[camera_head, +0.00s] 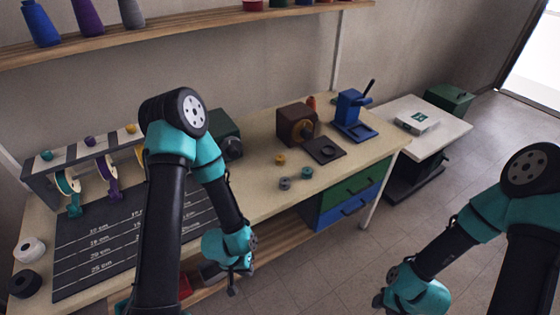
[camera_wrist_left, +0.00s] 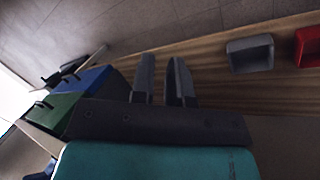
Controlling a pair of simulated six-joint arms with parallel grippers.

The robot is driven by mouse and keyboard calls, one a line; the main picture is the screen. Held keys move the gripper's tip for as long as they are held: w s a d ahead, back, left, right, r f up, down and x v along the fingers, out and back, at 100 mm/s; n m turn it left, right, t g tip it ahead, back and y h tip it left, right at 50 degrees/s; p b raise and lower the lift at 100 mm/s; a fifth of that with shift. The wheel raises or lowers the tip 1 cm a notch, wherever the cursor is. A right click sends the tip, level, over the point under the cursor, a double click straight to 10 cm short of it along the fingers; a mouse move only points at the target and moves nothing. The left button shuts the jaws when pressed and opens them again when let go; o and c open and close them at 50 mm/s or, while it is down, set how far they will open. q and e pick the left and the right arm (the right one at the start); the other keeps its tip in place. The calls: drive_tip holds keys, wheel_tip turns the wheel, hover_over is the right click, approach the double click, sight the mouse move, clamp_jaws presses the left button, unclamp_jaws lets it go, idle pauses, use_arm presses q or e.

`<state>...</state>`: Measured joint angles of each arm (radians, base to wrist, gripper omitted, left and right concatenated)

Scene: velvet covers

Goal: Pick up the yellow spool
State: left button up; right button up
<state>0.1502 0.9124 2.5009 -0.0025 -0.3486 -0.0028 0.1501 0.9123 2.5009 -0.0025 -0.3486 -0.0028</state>
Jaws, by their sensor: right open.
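A small yellow spool (camera_head: 280,159) lies on the workbench, right of centre in the head view. A grey spool (camera_head: 285,183) and a teal spool (camera_head: 307,172) lie just in front of it. My left gripper (camera_head: 238,288) hangs in front of the bench edge, below and left of the yellow spool and clear of it. In the left wrist view its two fingers (camera_wrist_left: 162,78) stand slightly apart with nothing between them. My right gripper (camera_head: 378,300) is at the lower right over the floor, far from the spools. Its fingers are hard to make out.
A brown box device (camera_head: 297,125), a dark plate (camera_head: 323,150) and a blue press (camera_head: 353,115) stand behind the spools. A spool rack (camera_head: 90,170) and a dark measuring mat (camera_head: 110,240) are at the left. Grey and red bins (camera_wrist_left: 250,54) sit on the lower shelf.

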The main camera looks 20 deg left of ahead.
use_arm(q)
drive_tip(key=o, duration=1.1)
